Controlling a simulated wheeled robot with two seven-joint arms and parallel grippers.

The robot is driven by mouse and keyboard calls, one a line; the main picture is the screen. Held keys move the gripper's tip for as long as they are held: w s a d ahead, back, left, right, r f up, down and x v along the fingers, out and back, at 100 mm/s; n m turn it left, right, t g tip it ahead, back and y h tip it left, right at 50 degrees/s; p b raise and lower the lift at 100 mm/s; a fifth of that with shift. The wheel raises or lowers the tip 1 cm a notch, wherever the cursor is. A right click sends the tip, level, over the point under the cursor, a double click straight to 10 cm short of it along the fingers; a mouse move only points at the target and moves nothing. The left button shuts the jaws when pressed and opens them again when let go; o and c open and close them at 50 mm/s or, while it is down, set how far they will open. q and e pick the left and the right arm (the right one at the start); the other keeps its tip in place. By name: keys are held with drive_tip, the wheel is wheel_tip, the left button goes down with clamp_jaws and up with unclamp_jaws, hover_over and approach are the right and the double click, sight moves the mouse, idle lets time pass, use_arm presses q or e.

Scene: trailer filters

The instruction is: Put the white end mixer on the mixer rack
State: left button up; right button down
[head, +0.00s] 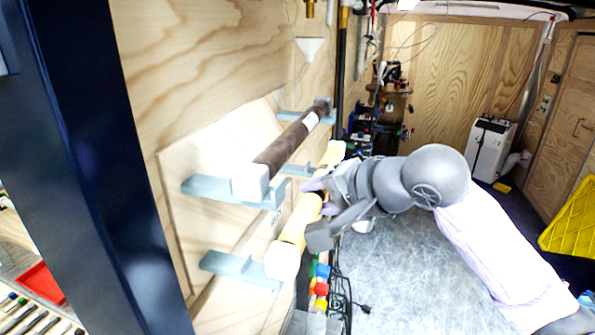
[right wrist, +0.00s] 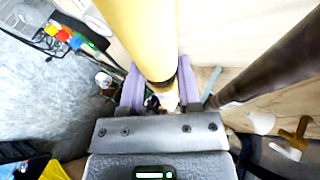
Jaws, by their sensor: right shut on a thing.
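A yellow tube mixer with a white end (head: 283,260) runs lengthwise along the wooden wall. My right gripper (head: 318,196) is shut on its yellow body, which shows between the purple fingers in the right wrist view (right wrist: 148,35). The mixer rack has blue-grey brackets on a wooden panel, with an upper bracket (head: 212,188) and a lower bracket (head: 228,264). The white end is at the outer tip of the lower bracket; I cannot tell whether it rests on it. A dark brown mixer (head: 285,150), also with a white near end, lies on the upper brackets. My left gripper is not in view.
Coloured blocks (head: 320,287) and black cables (head: 343,290) are below the held mixer. A white funnel (head: 310,46) hangs on the wall above. A white appliance (head: 490,148) and a yellow crate (head: 573,220) stand to the right. The grey floor (head: 405,275) is mostly clear.

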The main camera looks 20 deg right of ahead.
drive_tip(key=x, duration=0.2)
drive_tip(key=f+p+x, duration=0.1)
drive_tip(key=x, duration=0.2)
drive_tip(key=shift+f, duration=0.15)
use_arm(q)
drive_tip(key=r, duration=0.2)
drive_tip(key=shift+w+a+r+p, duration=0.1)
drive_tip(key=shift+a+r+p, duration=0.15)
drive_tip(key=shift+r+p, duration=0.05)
use_arm(e)
drive_tip(key=shift+c, duration=1.5)
unclamp_jaws()
